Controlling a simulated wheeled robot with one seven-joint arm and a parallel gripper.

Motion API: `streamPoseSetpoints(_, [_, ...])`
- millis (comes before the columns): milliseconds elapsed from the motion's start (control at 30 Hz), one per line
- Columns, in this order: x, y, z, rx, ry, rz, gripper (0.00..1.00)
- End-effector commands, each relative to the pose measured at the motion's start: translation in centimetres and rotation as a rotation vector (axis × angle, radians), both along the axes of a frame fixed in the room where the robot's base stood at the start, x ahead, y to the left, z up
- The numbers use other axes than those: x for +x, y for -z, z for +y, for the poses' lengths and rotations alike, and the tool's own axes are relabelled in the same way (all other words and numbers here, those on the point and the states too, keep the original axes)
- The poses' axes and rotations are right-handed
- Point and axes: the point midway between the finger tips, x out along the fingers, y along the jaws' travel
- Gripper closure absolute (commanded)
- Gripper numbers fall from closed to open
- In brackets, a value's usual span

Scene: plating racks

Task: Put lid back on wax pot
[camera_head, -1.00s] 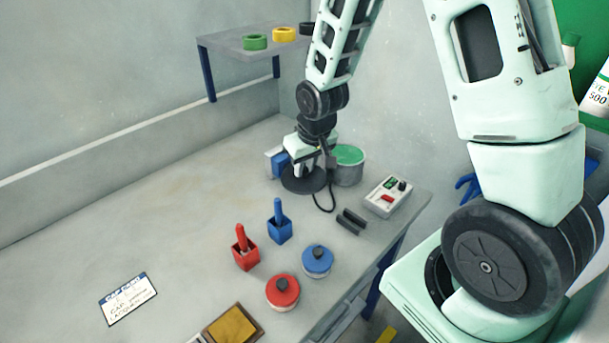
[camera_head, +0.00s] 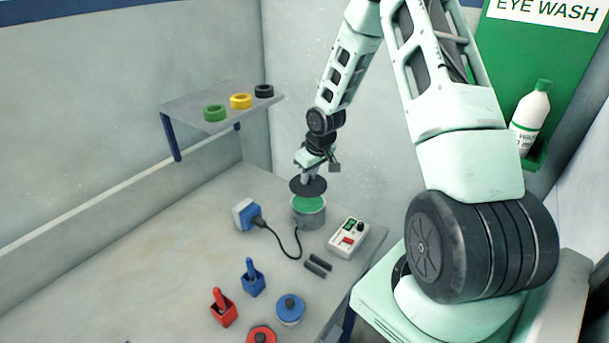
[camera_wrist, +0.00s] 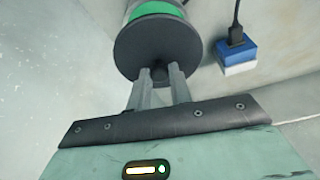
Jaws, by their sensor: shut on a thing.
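My gripper (camera_head: 308,174) is shut on the dark round lid (camera_head: 297,188) and holds it above the pot. In the wrist view my gripper's fingers (camera_wrist: 161,78) close on the knob of the lid (camera_wrist: 142,48). The wax pot (camera_head: 313,216) is a grey cylinder with green wax (camera_head: 309,203) inside, standing at the back of the bench. The lid looks tilted and sits over the back left part of the pot's opening, with green showing below it. In the wrist view the pot's green top (camera_wrist: 158,10) shows past the lid's far edge.
A blue and white plug box (camera_head: 246,214) with a black cable stands left of the pot. A white control box (camera_head: 348,237) is at its right. Black bars (camera_head: 317,266), blue (camera_head: 253,278) and red (camera_head: 223,308) holders and a blue-lidded jar (camera_head: 290,309) stand nearer. A shelf (camera_head: 190,101) overhangs at left.

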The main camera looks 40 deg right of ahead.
Motion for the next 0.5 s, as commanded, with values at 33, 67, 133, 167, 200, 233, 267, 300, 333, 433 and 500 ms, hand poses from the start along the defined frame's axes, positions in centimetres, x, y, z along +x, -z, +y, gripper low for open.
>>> streamPoseSetpoints(33, [0.0,0.6,0.0,0.0,0.0,0.0,1.0])
streamPoseSetpoints(67, [0.0,0.8,0.0,0.0,0.0,0.0,1.0])
streamPoseSetpoints(133, [0.0,1.3,0.0,0.0,0.0,0.0,1.0])
streamPoseSetpoints(167, [0.0,1.6,0.0,0.0,0.0,0.001,1.0])
streamPoseSetpoints(200, [0.0,1.9,0.0,0.0,-0.001,0.001,1.0])
streamPoseSetpoints(233, [0.0,2.2,0.0,0.0,-0.001,0.001,1.0])
streamPoseSetpoints(267, [0.0,2.5,0.0,0.0,-0.001,0.001,1.0])
streamPoseSetpoints(300, [0.0,2.9,0.0,0.0,-0.001,0.001,1.0])
streamPoseSetpoints(333, [0.0,3.2,0.0,0.0,-0.001,0.001,1.0])
streamPoseSetpoints(433, [0.0,4.2,0.0,0.0,-0.001,0.001,1.0])
streamPoseSetpoints(500, [0.0,4.7,0.1,0.0,-0.001,0.001,1.0])
